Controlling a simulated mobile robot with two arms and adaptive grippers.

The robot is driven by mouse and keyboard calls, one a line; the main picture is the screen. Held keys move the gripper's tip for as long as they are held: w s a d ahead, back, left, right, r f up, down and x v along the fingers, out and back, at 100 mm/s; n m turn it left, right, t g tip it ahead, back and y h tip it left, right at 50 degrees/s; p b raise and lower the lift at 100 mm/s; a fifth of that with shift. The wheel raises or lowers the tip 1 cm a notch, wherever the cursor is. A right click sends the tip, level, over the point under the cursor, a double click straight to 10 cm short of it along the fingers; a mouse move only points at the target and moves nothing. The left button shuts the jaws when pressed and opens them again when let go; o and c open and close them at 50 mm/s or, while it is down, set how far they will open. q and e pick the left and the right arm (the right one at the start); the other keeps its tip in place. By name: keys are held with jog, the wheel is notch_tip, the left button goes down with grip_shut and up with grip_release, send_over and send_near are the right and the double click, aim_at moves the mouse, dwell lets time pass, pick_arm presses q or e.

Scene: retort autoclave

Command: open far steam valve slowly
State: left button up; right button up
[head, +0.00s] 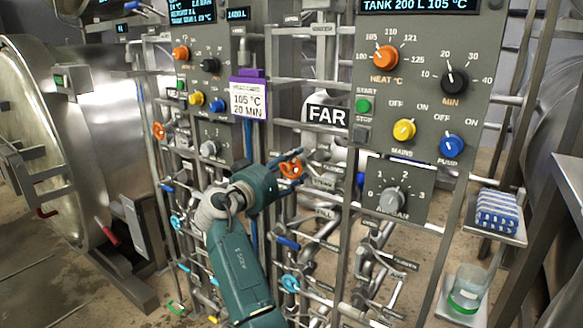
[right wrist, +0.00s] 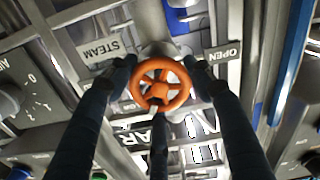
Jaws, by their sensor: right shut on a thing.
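The far steam valve is an orange handwheel (head: 291,169) below the FAR sign (head: 326,115) in the head view. In the right wrist view the orange wheel (right wrist: 161,85) shows face-on, between plates reading STEAM (right wrist: 99,47) and OPEN (right wrist: 222,53). My right gripper (head: 287,163) reaches the wheel from the lower left. My left gripper is not in view.
Blue lever handles (head: 288,243) and a light-blue wheel (head: 290,284) sit below among close pipes. The control panel (head: 425,80) is at right. A shelf with a striped cloth (head: 497,210) and a beaker (head: 468,290) stand far right.

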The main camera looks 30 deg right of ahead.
jog(key=r+n, duration=0.1)
jog(key=n, duration=0.1)
jog(key=shift+n, duration=0.4)
jog(key=n+p, duration=0.1)
jog(key=n, duration=0.1)
jog(key=shift+r+n, duration=0.15)
jog(key=shift+n, duration=0.25)
jog(key=n+p, duration=0.3)
jog(key=n, duration=0.2)
jog(key=shift+w+r, duration=0.1)
jog(key=n+p, duration=0.4)
jog(key=shift+n, duration=0.4)
jog(key=n+p, duration=0.3)
jog(key=shift+n, duration=0.4)
jog(key=n+p, duration=0.3)
jog(key=shift+f+n, duration=0.25)
jog(key=shift+n, duration=0.05)
jog(key=shift+f+n+p, duration=0.2)
jog(key=shift+n+p, duration=0.5)
jog(key=shift+f, duration=0.1)
